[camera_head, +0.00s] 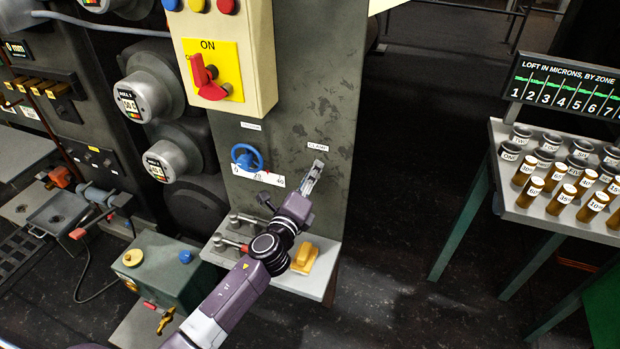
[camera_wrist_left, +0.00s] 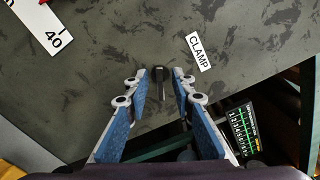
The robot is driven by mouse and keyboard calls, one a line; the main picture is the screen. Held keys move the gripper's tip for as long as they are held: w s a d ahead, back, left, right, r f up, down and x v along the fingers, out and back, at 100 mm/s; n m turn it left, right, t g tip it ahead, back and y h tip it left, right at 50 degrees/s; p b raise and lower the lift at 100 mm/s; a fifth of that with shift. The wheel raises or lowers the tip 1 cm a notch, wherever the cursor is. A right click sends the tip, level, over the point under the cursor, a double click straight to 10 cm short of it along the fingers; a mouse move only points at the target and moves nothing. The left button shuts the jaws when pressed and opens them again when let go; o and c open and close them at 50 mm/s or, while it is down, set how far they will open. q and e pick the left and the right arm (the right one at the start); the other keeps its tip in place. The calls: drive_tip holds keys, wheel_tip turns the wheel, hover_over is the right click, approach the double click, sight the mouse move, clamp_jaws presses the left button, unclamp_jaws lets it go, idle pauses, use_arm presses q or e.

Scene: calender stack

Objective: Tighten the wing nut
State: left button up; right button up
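My left gripper (camera_head: 316,167) reaches up to the grey mottled panel (camera_head: 325,90), just below the CLAMP label (camera_head: 317,147). In the left wrist view its two blue-padded fingers (camera_wrist_left: 160,73) are apart, with a gap between them. A small dark part with a narrow stem, which looks like the wing nut (camera_wrist_left: 159,77), shows between the fingertips beside the CLAMP label (camera_wrist_left: 199,52). I see space on both sides of it, and cannot tell its depth from the fingers. In the head view the gripper hides it. My right gripper is not in view.
A blue handwheel (camera_head: 247,157) with a scale is left of the gripper. A red switch (camera_head: 207,80) sits above. A ledge (camera_head: 318,284) below carries a yellow-orange block (camera_head: 304,258). A table (camera_head: 506,205) with labelled cylinders stands at right, beyond open floor.

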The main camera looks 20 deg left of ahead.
use_arm(q)
drive_tip(key=s, duration=1.2)
drive_tip(key=shift+a, duration=0.2)
